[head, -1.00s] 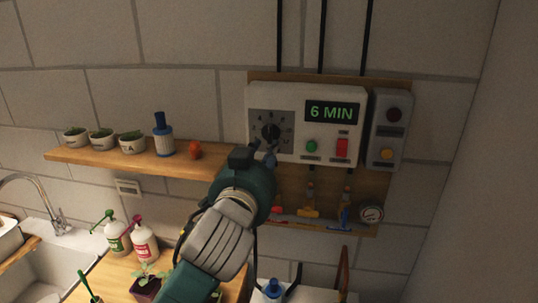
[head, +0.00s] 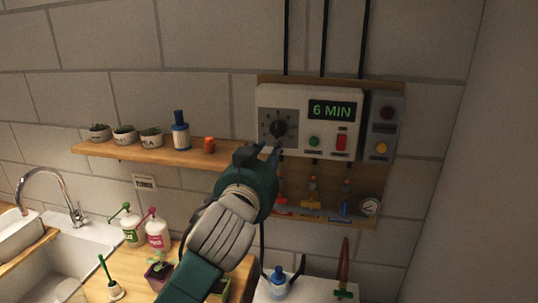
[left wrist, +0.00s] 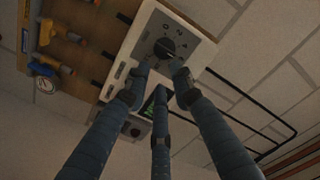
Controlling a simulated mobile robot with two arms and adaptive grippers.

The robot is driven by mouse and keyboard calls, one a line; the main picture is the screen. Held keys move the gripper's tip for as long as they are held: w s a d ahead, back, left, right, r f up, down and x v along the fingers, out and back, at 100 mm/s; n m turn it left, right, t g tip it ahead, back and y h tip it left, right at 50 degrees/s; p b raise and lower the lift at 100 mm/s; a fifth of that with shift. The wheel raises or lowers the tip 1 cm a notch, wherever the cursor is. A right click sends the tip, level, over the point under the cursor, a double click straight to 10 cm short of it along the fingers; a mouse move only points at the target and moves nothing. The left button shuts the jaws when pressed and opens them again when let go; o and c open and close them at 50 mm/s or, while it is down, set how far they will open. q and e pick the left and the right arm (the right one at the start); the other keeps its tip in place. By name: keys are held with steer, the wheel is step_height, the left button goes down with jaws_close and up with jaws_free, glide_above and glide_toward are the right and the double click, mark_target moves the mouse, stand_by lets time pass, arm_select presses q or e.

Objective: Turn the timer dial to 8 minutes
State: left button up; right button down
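The timer dial (head: 278,129) is a black knob on a grey square plate at the left of the white timer box (head: 350,97). The green display (head: 332,110) reads 6 MIN. My left gripper (head: 262,151) is just below and left of the dial in the head view. In the left wrist view the dial (left wrist: 164,47) lies beyond the spread fingertips of my left gripper (left wrist: 158,86), which look open with nothing between them. The fingers seem apart from the knob, though the exact gap is hard to judge. My right gripper is not in view.
A grey box (head: 384,130) adjoins on the right. Small tools hang below the timer.

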arm_select(q)
steer(key=v, duration=1.1)
steer(key=shift+s+a, duration=0.2)
steer(key=shift+s, duration=0.05)
